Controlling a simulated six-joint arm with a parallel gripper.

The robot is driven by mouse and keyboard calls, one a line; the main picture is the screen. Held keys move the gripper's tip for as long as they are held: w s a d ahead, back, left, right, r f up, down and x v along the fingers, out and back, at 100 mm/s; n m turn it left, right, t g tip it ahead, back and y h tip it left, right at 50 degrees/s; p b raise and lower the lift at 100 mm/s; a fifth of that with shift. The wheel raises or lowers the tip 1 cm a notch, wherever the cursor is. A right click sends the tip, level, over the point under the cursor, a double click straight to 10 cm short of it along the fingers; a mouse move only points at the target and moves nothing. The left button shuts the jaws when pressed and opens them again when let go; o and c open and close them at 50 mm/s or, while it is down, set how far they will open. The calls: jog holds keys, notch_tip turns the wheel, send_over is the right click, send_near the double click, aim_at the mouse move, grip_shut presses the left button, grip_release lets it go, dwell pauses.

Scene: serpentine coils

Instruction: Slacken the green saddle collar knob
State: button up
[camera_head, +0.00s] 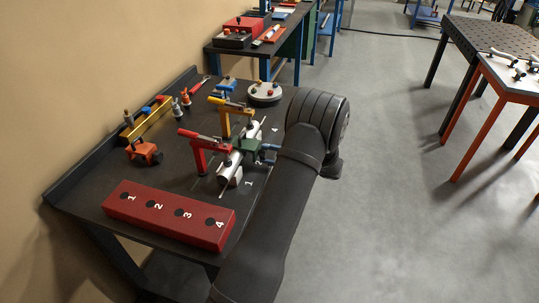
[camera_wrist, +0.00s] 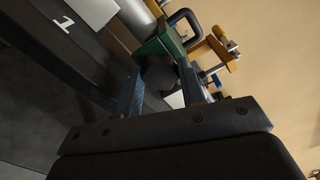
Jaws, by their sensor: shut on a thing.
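The green saddle collar (camera_head: 250,145) sits on a silver bar (camera_head: 231,163) on the dark bench. In the wrist view the green collar (camera_wrist: 158,43) is ahead of my gripper, with a black loop handle (camera_wrist: 183,22) beside it. My gripper (camera_wrist: 160,82) is shut on the collar's dark knob (camera_wrist: 160,71), one finger on either side of it. In the head view my gripper (camera_head: 268,153) reaches the collar from the right; the knob is hidden there between the fingers.
A red clamp (camera_head: 200,149) and a yellow clamp (camera_head: 229,112) stand close around the bar. A red numbered block (camera_head: 169,211) lies at the bench front. An orange piece (camera_head: 143,151) and a round white-topped part (camera_head: 264,91) stand on the bench.

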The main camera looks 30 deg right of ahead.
jog(key=n, duration=0.7)
jog(key=shift+f, duration=0.1)
jog(key=n, duration=0.7)
jog(key=shift+n, duration=0.4)
jog(key=n, duration=0.9)
jog(key=shift+d, duration=0.1)
jog(key=shift+n, duration=0.5)
jog(key=o, duration=1)
